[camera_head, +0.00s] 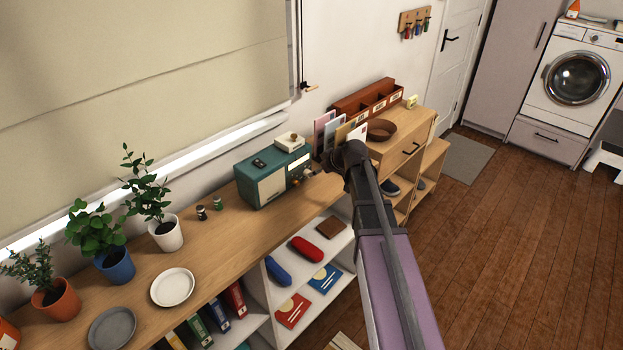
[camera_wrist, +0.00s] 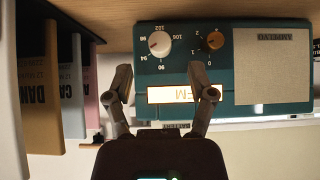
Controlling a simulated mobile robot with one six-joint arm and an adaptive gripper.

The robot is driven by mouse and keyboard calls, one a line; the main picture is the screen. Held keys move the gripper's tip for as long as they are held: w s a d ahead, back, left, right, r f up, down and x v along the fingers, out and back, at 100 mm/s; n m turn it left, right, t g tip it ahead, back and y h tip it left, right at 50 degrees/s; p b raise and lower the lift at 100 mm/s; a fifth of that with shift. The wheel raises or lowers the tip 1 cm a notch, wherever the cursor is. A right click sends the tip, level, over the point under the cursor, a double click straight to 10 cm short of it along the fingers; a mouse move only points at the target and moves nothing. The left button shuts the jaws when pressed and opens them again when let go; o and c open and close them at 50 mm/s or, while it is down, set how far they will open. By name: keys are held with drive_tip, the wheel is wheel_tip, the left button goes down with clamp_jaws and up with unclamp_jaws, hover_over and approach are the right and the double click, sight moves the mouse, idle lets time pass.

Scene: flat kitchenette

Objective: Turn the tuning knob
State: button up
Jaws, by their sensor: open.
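A teal radio (camera_head: 255,190) stands on the wooden counter in the head view, just left of my gripper (camera_head: 333,165). The upside-down wrist view shows its teal front (camera_wrist: 222,83) close up. The tuning knob (camera_wrist: 159,43) is pale, with a frequency scale around it. A brown-orange knob (camera_wrist: 211,41) with a 0-upward scale is beside it. The lit FM display (camera_wrist: 180,94) shows between my fingers. My gripper (camera_wrist: 167,85) is open and empty. Its fingertips lie below the tuning knob in the picture; I see no contact with it.
Upright cards or booklets (camera_wrist: 58,85) stand close beside the radio at left in the wrist view. A small white box (camera_head: 290,142) sits on the radio. Potted plants (camera_head: 165,231) stand at left.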

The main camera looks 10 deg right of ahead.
drive_tip(key=shift+b+x, duration=1.35)
drive_tip(key=shift+x, duration=0.95)
clamp_jaws()
